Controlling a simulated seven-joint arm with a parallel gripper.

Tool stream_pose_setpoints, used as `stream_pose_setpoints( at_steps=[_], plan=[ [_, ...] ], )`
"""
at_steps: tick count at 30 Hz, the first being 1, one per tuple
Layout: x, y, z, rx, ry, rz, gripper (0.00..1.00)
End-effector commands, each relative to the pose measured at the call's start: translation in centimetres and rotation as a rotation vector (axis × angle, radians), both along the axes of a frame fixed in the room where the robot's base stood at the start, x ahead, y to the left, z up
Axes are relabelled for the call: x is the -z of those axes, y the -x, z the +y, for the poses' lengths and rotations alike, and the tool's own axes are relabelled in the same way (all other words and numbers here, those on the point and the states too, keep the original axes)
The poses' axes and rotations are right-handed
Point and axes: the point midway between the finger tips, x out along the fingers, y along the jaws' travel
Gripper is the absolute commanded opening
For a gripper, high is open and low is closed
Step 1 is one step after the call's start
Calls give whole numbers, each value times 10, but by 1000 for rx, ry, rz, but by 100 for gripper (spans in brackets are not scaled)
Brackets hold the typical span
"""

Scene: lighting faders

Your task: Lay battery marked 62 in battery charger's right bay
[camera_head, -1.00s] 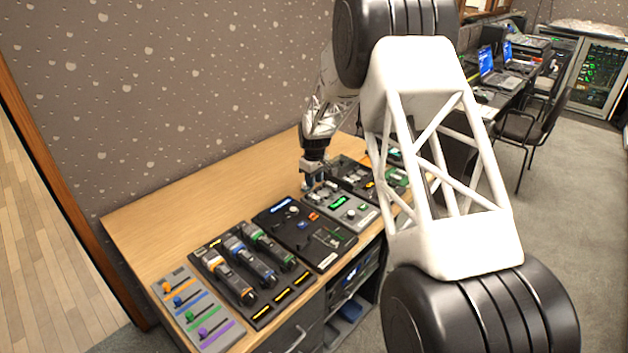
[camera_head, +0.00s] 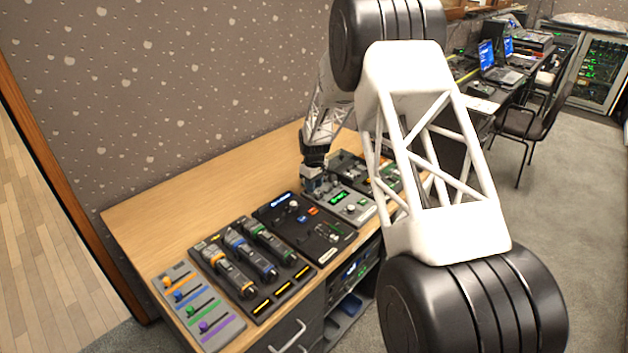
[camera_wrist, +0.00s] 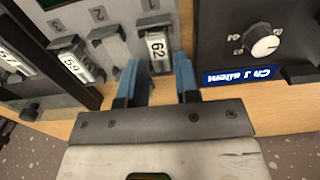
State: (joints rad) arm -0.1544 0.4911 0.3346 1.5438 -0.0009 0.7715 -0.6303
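The battery marked 62 (camera_wrist: 157,47) stands out in the wrist view with a white label. It sits in an end slot of a grey unit (camera_wrist: 112,75). My gripper (camera_wrist: 160,72) has two blue fingers, one on each side of this battery's near end. The fingers are apart, with small gaps visible beside the battery. A battery marked 59 (camera_wrist: 76,66) sits in another slot, with an empty-looking slot marked 2 (camera_wrist: 110,45) between. In the head view, my gripper (camera_head: 317,190) is low over the unit's back-left end. I cannot tell which unit is the charger.
A black panel (camera_wrist: 255,85) with a knob and blue label lies close to the gripper's right in the wrist view. A dark unit (camera_wrist: 70,98) holding another battery (camera_wrist: 12,62) is at left. Bare desk (camera_head: 200,190) lies along the wall.

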Motion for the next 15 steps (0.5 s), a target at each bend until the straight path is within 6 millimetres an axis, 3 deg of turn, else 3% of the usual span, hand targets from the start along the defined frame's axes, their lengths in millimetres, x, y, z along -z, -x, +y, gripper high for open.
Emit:
stream_pose_setpoints(
  at_steps=[15],
  plan=[
    [16, 0, 0, 0, -1, 1, 30]
  ],
)
